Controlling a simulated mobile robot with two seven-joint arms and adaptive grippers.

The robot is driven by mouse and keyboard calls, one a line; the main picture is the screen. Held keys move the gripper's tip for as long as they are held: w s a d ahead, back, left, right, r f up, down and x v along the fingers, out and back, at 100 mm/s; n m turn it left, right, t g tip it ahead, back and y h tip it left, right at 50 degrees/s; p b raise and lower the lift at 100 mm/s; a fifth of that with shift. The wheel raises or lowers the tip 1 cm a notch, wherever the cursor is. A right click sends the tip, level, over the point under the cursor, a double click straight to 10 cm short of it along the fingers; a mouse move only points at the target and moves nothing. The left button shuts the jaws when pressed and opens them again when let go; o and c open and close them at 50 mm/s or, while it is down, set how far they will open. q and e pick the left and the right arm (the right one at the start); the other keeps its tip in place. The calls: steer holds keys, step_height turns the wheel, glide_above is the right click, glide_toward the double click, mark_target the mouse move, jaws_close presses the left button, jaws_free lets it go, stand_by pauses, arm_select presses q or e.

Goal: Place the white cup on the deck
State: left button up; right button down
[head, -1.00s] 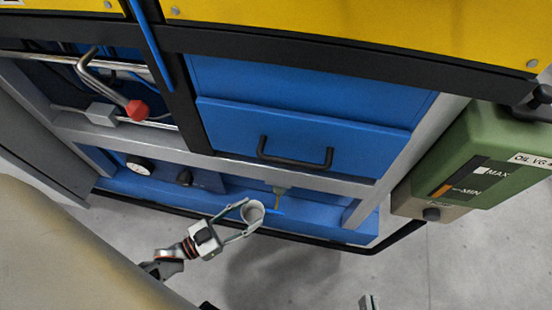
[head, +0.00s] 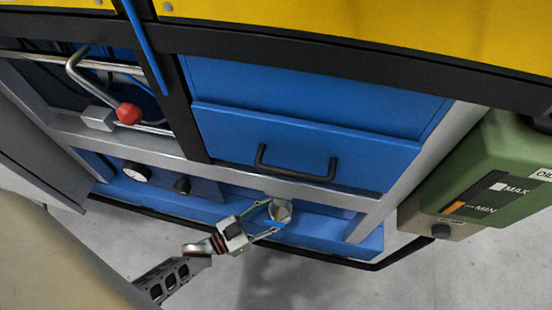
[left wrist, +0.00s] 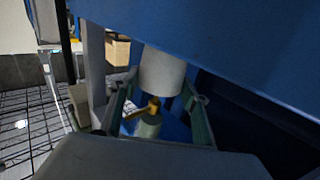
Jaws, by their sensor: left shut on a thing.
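The white cup (head: 281,210) is in my left gripper (head: 272,217), at the blue lower deck (head: 335,226) of the machine, below the drawer. The cup looks shaded in the head view, and I cannot tell whether it touches the deck. In the left wrist view the white cup (left wrist: 162,72) shows between the two fingers of my left gripper (left wrist: 158,108). My right gripper is not in view.
A greenish part with a brass fitting (left wrist: 150,115) shows close to the cup. A black drawer handle (head: 297,170) sticks out above. A green oil tank (head: 492,175) is at the right.

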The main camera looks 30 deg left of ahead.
arm_select(q)
steer(key=o, duration=0.8)
steer(key=shift+f, duration=0.15)
steer(key=o, duration=0.4)
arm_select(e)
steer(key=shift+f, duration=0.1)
arm_select(q)
steer(key=shift+w+r, duration=0.1)
steer(key=shift+r, duration=0.3)
steer(key=p+v, duration=0.1)
steer(key=v, duration=1.1)
steer(key=shift+f, duration=0.1)
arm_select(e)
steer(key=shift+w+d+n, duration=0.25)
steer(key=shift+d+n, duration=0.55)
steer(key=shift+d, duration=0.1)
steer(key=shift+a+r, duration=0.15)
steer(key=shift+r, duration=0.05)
